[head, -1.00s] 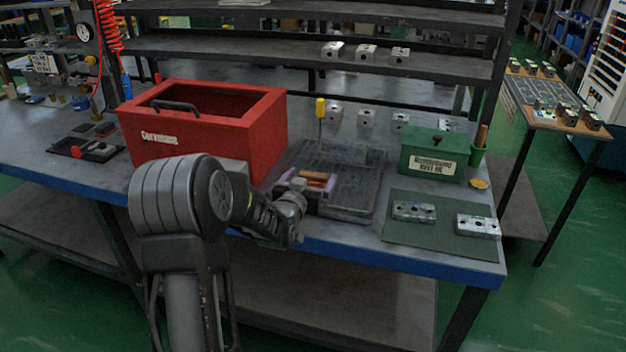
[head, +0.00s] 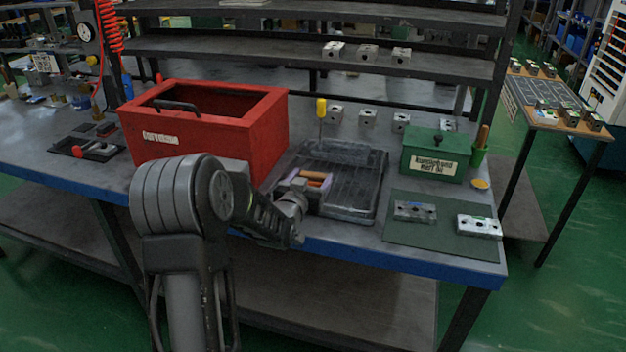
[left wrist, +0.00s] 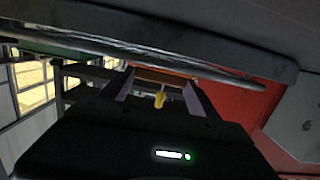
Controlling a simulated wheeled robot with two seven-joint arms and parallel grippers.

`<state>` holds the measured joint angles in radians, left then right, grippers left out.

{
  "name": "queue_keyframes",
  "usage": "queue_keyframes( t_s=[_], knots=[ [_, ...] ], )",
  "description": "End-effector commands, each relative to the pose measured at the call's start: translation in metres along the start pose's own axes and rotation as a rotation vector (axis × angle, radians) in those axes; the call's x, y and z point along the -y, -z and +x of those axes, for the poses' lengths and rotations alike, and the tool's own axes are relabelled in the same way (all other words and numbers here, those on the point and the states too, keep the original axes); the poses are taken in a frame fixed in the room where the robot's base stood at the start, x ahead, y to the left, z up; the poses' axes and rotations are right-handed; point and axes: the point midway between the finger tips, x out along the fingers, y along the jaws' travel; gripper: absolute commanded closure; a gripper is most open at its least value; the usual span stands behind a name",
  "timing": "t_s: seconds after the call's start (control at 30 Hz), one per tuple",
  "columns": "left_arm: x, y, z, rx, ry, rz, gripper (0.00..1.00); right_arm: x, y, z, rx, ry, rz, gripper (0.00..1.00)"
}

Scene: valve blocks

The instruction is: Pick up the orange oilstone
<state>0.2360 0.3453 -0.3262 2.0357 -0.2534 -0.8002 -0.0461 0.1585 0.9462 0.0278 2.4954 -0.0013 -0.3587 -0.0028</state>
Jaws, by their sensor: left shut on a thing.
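The orange oilstone (head: 315,175) is at the left front part of the dark ribbed tray (head: 352,172) on the workbench. My left gripper (head: 311,181) comes in from the left, with its purple-padded fingers on either side of the stone, shut on it. In the left wrist view the oilstone (left wrist: 165,76) shows as an orange-brown bar across the far ends of the fingers (left wrist: 162,92). I cannot tell whether the stone is clear of the tray. My right gripper is not in view.
A large red open box (head: 205,130) stands close to the left of my gripper. A yellow-handled tool (head: 321,108) stands upright behind the tray. To the right are a green box (head: 433,153) and a green mat (head: 425,240) with two metal blocks.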

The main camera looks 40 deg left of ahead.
Motion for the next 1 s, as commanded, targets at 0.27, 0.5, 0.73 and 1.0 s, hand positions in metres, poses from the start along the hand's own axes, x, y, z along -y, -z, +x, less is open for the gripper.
queue_keyframes(
  t_s=[0.27,0.5,0.73,1.0],
  knots=[
    [0.0,0.024,-0.003,-0.007,0.0,-0.001,0.75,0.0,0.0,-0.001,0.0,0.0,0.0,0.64],
    [0.0,0.07,-0.01,-0.008,0.001,-0.002,0.75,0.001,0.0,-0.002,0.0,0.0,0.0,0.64],
    [0.0,0.098,-0.015,-0.003,0.001,-0.001,0.75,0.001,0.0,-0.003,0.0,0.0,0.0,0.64],
    [0.0,0.1,-0.015,-0.001,0.0,0.0,0.75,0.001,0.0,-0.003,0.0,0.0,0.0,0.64]
  ],
)
